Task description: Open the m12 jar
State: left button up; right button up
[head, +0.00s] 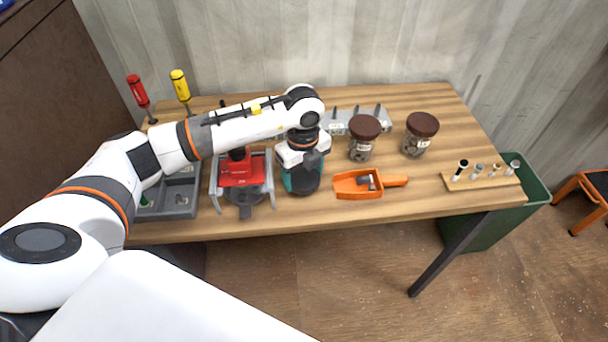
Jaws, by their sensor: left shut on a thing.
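Two clear jars with dark brown lids stand upright at the back middle of the table: a left jar (361,150) and a right jar (415,146). Both lids are on and both hold small dark parts. Their labels are too small to read, so I cannot tell which is m12. My left gripper (302,170) points down to the left of the jars, apart from them. It is shut on a teal and dark thing (314,183) that it partly hides. My right gripper is out of view.
An orange scoop (350,187) with a small metal part in it lies in front of the jars. A wooden rack (490,182) with several bolts is at right. A red device (240,172) and grey tray (181,198) are at left. A green bin (537,187) stands beside the table.

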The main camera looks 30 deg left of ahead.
aim_at(303, 177)
pick_arm(q)
notch_tip(303, 177, down, 2)
jog(key=shift+f, duration=0.1)
jog(key=shift+f, duration=0.1)
jog(key=shift+f, duration=0.15)
jog(key=o, duration=1.1)
jog(key=shift+r, duration=0.55)
notch_tip(303, 177, up, 11)
jog(key=b, duration=0.2)
jog(key=shift+r+b, duration=0.2)
jog(key=shift+b, duration=0.1)
